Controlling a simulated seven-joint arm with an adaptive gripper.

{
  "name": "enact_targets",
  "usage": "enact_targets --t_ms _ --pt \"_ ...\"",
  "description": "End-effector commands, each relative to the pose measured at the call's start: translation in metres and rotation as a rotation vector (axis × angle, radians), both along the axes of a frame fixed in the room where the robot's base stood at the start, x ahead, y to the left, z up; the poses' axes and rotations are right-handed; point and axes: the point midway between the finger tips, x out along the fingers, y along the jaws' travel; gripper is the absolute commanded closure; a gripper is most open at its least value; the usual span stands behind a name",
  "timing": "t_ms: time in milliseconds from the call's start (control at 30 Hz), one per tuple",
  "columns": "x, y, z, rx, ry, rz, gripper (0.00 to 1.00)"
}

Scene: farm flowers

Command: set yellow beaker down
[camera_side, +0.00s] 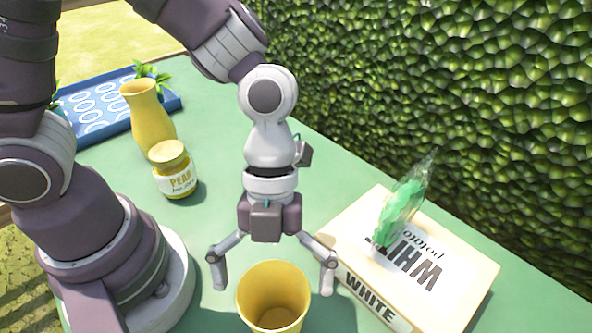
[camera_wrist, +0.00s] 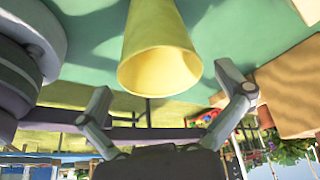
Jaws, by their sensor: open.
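The yellow beaker (camera_side: 272,297) is upright with its open mouth facing up, at the bottom of the side view; its base is cut off by the frame edge. My gripper (camera_side: 272,281) is open, with its fingers spread to either side of the beaker's rim. In the side view there are gaps between the fingers and the beaker. In the wrist view, the yellow beaker (camera_wrist: 158,50) shows its open mouth between the two spread fingertips of my gripper (camera_wrist: 170,105), and neither finger appears to touch it.
A white potato box (camera_side: 455,275) with a green plastic-wrapped item (camera_side: 402,205) on it stands close on the right. A pear jar (camera_side: 174,172), yellow vase (camera_side: 149,118) and blue tray (camera_side: 98,128) sit at upper left. A hedge (camera_side: 450,90) borders the green table (camera_side: 225,125).

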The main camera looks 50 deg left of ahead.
Motion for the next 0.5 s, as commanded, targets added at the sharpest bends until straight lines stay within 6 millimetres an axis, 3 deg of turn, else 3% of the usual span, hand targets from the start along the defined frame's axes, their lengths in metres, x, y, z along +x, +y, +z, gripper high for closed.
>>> enact_targets --t_ms 300,433,500 --pt "0.022 0.019 0.069 -0.006 -0.002 0.004 0.00" --pt "0.025 0.024 0.081 0.003 -0.004 0.017 0.00" --pt "0.028 0.032 0.085 0.042 -0.019 0.148 0.00"
